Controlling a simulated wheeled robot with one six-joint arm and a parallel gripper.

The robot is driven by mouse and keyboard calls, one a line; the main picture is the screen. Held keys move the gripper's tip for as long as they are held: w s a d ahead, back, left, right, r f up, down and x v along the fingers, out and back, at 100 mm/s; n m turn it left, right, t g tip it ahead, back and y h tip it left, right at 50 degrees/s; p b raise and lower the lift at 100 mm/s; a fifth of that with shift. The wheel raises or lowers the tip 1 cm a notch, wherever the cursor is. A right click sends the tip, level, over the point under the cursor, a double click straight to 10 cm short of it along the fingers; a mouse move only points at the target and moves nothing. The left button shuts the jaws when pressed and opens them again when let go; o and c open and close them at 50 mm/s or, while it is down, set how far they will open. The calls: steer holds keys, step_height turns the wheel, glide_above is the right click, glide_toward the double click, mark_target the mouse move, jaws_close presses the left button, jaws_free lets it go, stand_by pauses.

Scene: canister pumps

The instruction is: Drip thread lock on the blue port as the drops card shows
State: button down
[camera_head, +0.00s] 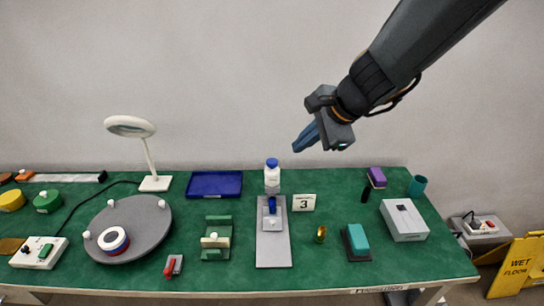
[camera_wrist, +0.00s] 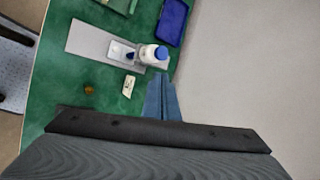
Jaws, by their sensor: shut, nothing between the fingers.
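A grey plate (camera_head: 273,252) on the green table carries a small pale block with an upright blue part (camera_head: 272,205), perhaps the blue port. A white bottle with a blue cap (camera_head: 272,177) stands upright at the plate's far end; it also shows in the wrist view (camera_wrist: 149,55). A white card reading 3 (camera_head: 304,202) stands right of the plate and shows in the wrist view (camera_wrist: 129,85). My gripper (camera_head: 297,149) is shut and empty, high above the table, right of the bottle. Its blue fingers show in the wrist view (camera_wrist: 161,82). I cannot tell which thing holds thread lock.
A blue tray (camera_head: 214,184), a lamp (camera_head: 154,183) and a grey turntable (camera_head: 150,217) with a ringed part lie left. A brass piece (camera_head: 320,234), a teal-topped block (camera_head: 357,240), a small black item (camera_head: 365,194) and a grey box (camera_head: 403,220) lie right.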

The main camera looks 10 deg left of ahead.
steer(key=w+a+r+m+y, duration=0.1)
steer(key=w+a+r+m, duration=0.1)
steer(key=a, duration=0.5)
step_height(320, 180, up, 3)
steer(key=shift+w+f+m+t+y+p, duration=0.1)
steer(key=shift+w+m+t+y+p, duration=0.2)
steer(key=shift+m, duration=0.5)
steer(key=shift+s+d+f, duration=0.1)
steer(key=b, duration=0.7)
glide_above(276, 163)
step_height(276, 163, down, 7)
steer(key=shift+f, duration=0.15)
steer(key=shift+f+b, duration=0.7)
steer(key=shift+b, duration=0.05)
steer(key=shift+f, duration=0.15)
steer(key=shift+f+b, duration=0.25)
steer(key=shift+b, duration=0.25)
